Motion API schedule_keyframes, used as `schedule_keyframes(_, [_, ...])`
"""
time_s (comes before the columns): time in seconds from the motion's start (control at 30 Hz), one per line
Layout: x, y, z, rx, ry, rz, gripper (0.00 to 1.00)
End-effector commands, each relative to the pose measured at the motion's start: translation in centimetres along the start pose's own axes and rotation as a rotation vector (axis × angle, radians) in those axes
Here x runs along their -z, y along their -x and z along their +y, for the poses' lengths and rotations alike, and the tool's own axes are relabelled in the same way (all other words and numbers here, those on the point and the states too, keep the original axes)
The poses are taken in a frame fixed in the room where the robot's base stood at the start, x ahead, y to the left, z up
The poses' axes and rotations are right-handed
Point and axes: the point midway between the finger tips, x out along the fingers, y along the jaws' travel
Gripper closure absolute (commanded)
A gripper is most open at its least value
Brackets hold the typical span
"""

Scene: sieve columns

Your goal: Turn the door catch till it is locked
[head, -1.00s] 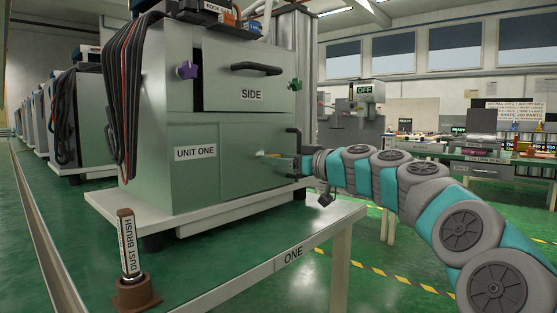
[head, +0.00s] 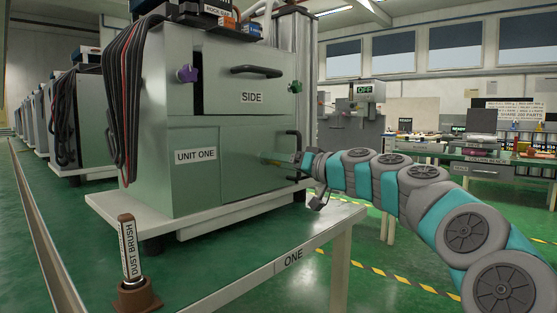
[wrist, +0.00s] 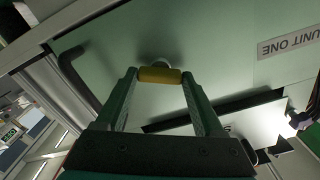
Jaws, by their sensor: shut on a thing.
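The door catch is a yellow bar (wrist: 160,75) on a pale round mount on the lower grey-green door of the UNIT ONE cabinet (head: 222,185). My gripper (wrist: 159,78) has its two green fingers closed against the bar's ends in the wrist view. There the bar lies nearly level in the picture, while the upside-down UNIT ONE label (wrist: 287,43) is tilted. In the head view my gripper (head: 276,160) reaches the door from the right and largely hides the catch. I cannot tell whether the catch is locked.
A dark door handle (head: 293,150) stands just right of my gripper. Above is the SIDE panel (head: 250,92) with a handle, a purple knob (head: 187,74) and a green knob (head: 296,87). A dust brush (head: 128,250) stands in a brown holder at the front left.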

Motion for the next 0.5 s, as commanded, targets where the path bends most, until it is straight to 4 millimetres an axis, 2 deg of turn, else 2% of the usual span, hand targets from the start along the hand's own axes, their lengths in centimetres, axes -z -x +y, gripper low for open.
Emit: schedule_keyframes(0.5, [0.37,0.02,-0.28,0.002,-0.493,-0.001,0.86])
